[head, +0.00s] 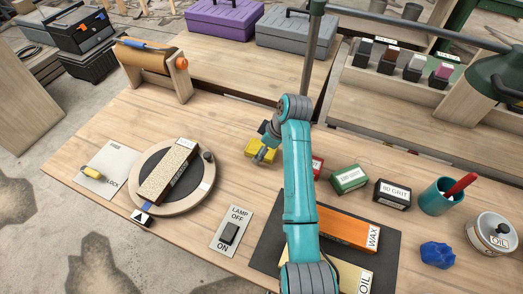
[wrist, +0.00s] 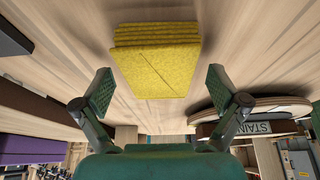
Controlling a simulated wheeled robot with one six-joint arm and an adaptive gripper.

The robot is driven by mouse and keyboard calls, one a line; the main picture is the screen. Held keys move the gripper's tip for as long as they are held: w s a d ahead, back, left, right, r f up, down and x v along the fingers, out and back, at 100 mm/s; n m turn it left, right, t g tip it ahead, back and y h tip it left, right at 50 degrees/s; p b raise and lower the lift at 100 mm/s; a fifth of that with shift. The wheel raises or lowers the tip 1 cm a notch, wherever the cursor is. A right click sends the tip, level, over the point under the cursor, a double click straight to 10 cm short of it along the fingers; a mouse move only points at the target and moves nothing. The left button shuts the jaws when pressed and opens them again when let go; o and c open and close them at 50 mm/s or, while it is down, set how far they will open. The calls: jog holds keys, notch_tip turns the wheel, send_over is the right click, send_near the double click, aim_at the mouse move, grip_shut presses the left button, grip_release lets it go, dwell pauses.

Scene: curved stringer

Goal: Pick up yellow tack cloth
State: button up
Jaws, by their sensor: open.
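The yellow tack cloth (wrist: 158,68) lies folded in a stack of layers on the wooden bench. In the head view the yellow cloth (head: 259,151) shows partly behind my gripper, left of my teal arm. My gripper (wrist: 158,88) is open, its two green finger pads apart on either side of the cloth's near end in the wrist view. Nothing is held between the fingers. In the head view my gripper (head: 264,146) is at the cloth, but I cannot tell whether it touches it.
A round turntable (head: 207,186) with a stain box (head: 170,172) stands to the left. Red, green (head: 349,178) and black grit (head: 392,194) blocks sit to the right. A dark mat (head: 268,236) with wax and oil boxes lies in front. A lamp switch plate (head: 231,232) is nearby.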

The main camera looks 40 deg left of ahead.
jog(key=c, duration=1.2)
notch_tip(320, 180, up, 11)
jog(key=shift+f, duration=0.2)
